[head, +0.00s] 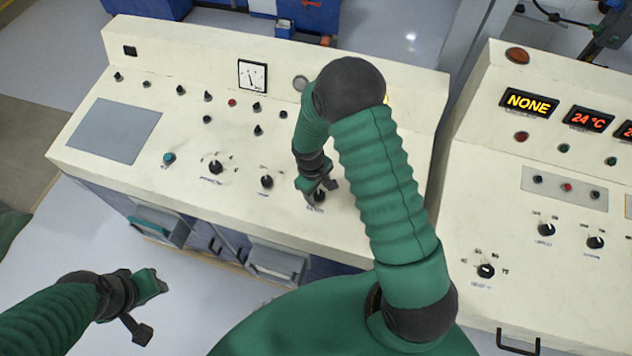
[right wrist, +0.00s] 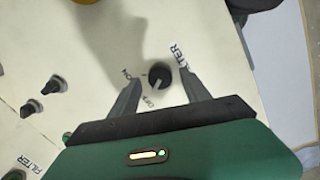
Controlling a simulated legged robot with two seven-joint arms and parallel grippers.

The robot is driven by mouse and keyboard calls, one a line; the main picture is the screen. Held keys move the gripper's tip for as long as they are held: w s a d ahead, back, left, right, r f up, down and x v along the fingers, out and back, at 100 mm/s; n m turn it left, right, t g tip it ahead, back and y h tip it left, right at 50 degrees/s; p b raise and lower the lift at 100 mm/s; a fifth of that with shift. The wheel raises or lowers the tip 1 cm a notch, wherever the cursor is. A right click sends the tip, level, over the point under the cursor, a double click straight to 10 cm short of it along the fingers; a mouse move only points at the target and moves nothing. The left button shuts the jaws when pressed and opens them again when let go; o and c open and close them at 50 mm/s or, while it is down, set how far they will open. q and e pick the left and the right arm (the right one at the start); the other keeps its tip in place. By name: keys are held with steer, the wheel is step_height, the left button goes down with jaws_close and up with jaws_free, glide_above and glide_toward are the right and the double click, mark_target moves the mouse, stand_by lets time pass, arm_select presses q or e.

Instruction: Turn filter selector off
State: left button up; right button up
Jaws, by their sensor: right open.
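The filter selector is a small round black knob (right wrist: 158,76) on the cream panel, with ON, OFF and FILTER printed around it. A pale mark on the knob faces the OFF lettering side. In the head view the knob (head: 318,197) is partly covered by my right gripper (head: 324,187). My right gripper (right wrist: 164,88) is open, with its two dark fingers apart on either side of the knob in the wrist view. I cannot tell whether they touch it. My left gripper (head: 146,306) hangs low at the left, away from the panel, its opening unclear.
Other knobs (head: 266,182) and (head: 215,167) stand left of the selector on the same cream console (head: 240,215). A second console (head: 480,200) with lit displays (head: 529,102) stands at the right. Floor shows below the first console.

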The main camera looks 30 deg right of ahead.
step_height(320, 180, up, 16)
steer(key=a+b, duration=0.1)
steer(key=a, duration=0.1)
steer(key=shift+w+b, duration=0.3)
steer(key=shift+b, duration=0.1)
steer(key=shift+d, duration=0.1)
